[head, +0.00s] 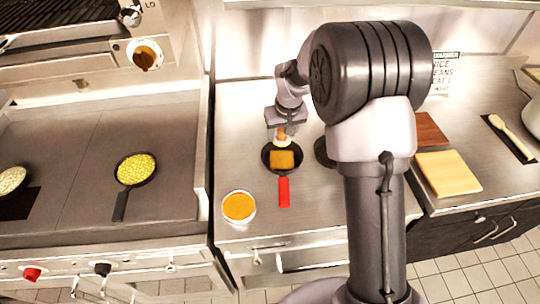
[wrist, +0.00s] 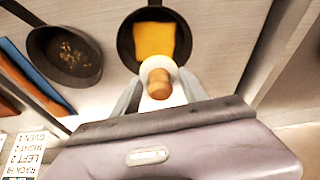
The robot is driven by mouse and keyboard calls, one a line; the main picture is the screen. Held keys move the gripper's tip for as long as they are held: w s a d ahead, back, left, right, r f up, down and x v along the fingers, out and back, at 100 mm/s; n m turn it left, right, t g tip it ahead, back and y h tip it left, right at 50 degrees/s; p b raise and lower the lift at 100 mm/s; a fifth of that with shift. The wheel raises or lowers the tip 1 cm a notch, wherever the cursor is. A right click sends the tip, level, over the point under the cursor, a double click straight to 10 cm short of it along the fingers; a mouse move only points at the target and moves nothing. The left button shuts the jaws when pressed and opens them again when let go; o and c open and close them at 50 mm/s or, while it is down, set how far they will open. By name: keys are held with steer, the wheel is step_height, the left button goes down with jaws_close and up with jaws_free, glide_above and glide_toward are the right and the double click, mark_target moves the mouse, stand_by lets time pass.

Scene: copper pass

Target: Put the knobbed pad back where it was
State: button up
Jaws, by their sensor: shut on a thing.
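The knobbed pad is a pale round disc with a brown wooden knob (wrist: 160,83). My gripper (head: 282,130) is shut on it, with one finger on each side in the wrist view (wrist: 158,96). The pad (head: 283,142) is at the far rim of a dark pan (head: 268,166) with a red handle (head: 284,192). A golden-orange square (head: 281,160) lies in this pan and also shows in the wrist view (wrist: 154,40). I cannot tell whether the pad touches the pan.
A second dark pan (wrist: 92,73) with brown bits stands beside it, mostly hidden by my arm in the head view. An orange-filled bowl (head: 239,207) stands near the counter's front. A pan of yellow food (head: 136,170) is on the left cooktop. Boards (head: 447,173) lie at right.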

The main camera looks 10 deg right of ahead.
steer(key=s+a+f+n+b, duration=0.1)
steer(key=s+a, duration=0.2)
steer(key=s, duration=0.3)
steer(key=s+a+f+n+b, duration=0.1)
steer(key=s+a, duration=0.2)
steer(key=s, duration=0.4)
steer(key=s+a+f+b, duration=0.1)
steer(key=s+a, duration=0.3)
steer(key=s, duration=0.2)
steer(key=shift+s+f+n+y, duration=0.2)
steer(key=shift+s+n+y, duration=0.1)
steer(key=shift+n, duration=0.1)
steer(key=shift+w+a+f+b, duration=0.1)
steer(key=shift+w+a+b, duration=0.15)
steer(key=shift+b, duration=0.05)
steer(key=b, duration=0.2)
glide_above(236, 172)
steer(key=s, duration=0.1)
steer(key=shift+d+f, duration=0.1)
steer(key=shift+f, duration=0.6)
step_height(236, 172, down, 4)
steer(key=shift+r+b, duration=0.2)
steer(key=shift+b, duration=0.55)
steer(key=shift+r, duration=0.1)
